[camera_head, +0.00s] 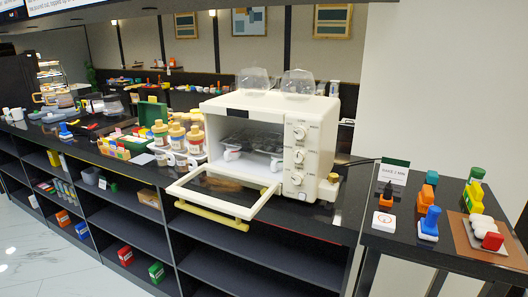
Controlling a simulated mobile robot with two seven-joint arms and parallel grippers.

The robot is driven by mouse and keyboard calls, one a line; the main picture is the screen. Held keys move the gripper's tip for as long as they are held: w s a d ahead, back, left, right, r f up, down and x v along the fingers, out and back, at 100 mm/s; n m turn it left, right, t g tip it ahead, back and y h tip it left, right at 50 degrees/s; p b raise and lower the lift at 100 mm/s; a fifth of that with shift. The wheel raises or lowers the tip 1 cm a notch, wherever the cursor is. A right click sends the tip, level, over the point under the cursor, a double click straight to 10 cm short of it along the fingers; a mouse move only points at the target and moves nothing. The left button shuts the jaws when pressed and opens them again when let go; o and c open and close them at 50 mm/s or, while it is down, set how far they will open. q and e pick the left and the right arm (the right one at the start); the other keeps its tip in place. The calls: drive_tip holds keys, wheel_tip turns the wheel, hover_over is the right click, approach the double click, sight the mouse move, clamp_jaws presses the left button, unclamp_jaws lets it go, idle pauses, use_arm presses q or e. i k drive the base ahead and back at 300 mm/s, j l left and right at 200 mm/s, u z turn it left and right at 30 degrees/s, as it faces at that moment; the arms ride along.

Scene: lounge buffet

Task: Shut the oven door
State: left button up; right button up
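A white countertop oven (318,140) stands on the black counter, with several knobs on its right front panel. Its door (228,193) is hinged at the bottom and hangs open, folded down towards me to about level. The door has a dark window and a pale yellow handle (212,215) along its front edge. Inside the oven cavity (258,144) there is a rack with dark contents and a small white item. Neither of my grippers shows in the head view.
Jars (177,138) on a white tray stand left of the oven, close to the open door. Two clear containers (298,82) sit on top of the oven. A side table (420,240) with blocks and stamps is at right. Space in front of the door is clear.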

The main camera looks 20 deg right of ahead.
sight(240, 213)
drive_tip(key=i+u, duration=0.4)
drive_tip(key=i+l+u, duration=0.15)
drive_tip(key=i+u, duration=0.2)
drive_tip(key=i, duration=0.05)
